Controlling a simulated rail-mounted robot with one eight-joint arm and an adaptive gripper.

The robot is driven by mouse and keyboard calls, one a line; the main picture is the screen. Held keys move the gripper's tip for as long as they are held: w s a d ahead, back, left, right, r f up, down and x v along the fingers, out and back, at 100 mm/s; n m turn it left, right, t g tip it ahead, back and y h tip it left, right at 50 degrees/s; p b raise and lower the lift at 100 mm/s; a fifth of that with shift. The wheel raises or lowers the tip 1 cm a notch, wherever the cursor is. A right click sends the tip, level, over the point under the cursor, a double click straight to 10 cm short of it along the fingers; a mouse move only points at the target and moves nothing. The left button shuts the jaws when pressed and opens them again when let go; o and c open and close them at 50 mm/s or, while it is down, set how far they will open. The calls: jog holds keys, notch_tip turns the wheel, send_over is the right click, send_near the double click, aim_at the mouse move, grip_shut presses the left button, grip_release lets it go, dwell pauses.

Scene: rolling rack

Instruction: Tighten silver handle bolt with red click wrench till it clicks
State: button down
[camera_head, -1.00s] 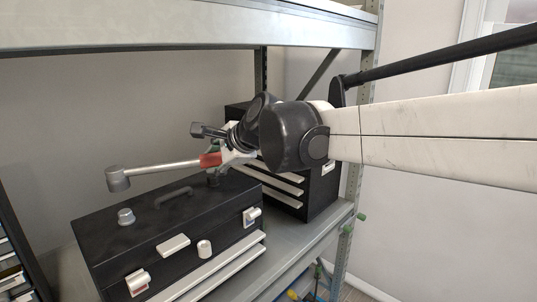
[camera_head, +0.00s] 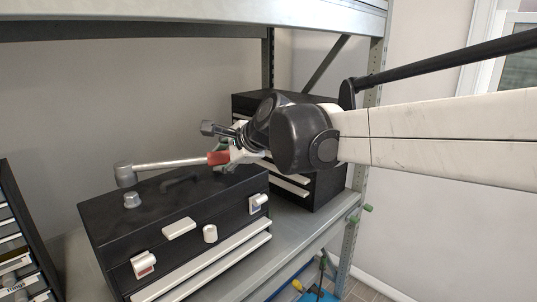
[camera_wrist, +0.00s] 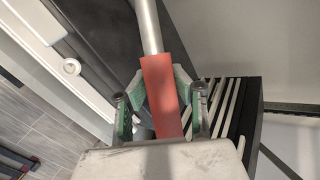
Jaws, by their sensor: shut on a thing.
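The red click wrench (camera_head: 218,158) has a red grip, a silver shaft and a round grey head. My gripper (camera_head: 234,154) is shut on its red grip, which also shows between the green-edged fingers (camera_wrist: 161,108) in the wrist view. The shaft (camera_head: 170,164) reaches left over the black toolbox. The wrench head (camera_head: 124,175) is just above the silver bolt (camera_head: 132,201) on the left of the toolbox lid. I cannot tell whether they touch. The wrist view does not show the head or the bolt.
The black toolbox (camera_head: 104,215) stands on a grey metal shelf (camera_head: 315,215), its dark handle (camera_head: 178,177) below the shaft. A black drawer cabinet (camera_head: 325,185) stands behind my gripper. An upper shelf beam (camera_head: 180,26) runs overhead. A drawer rack (camera_head: 12,215) is at far left.

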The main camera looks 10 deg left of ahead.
jog(key=shift+f+b, duration=0.35)
jog(key=shift+f, duration=0.45)
jog(key=shift+f+b, duration=1.15)
jog(key=shift+f, duration=0.45)
jog(key=shift+s, duration=0.15)
jog(key=s+d+m+t+h+p, duration=0.1)
jog(key=s+m+t+h, duration=0.1)
jog(key=s, duration=0.4)
jog(key=shift+s+d+m+t+h, duration=0.3)
jog(key=shift+s+d+m, duration=0.1)
jog(key=shift+m, duration=0.5)
dwell(1.1)
jog(key=shift+s, duration=0.15)
jog(key=shift+s, duration=0.2)
jog(key=shift+s+m+t+h+p, duration=0.35)
jog(key=shift+s+m+h, duration=0.45)
jog(key=shift+s, duration=0.6)
jog(key=shift+s+a, duration=0.1)
jog(key=shift+s, duration=0.25)
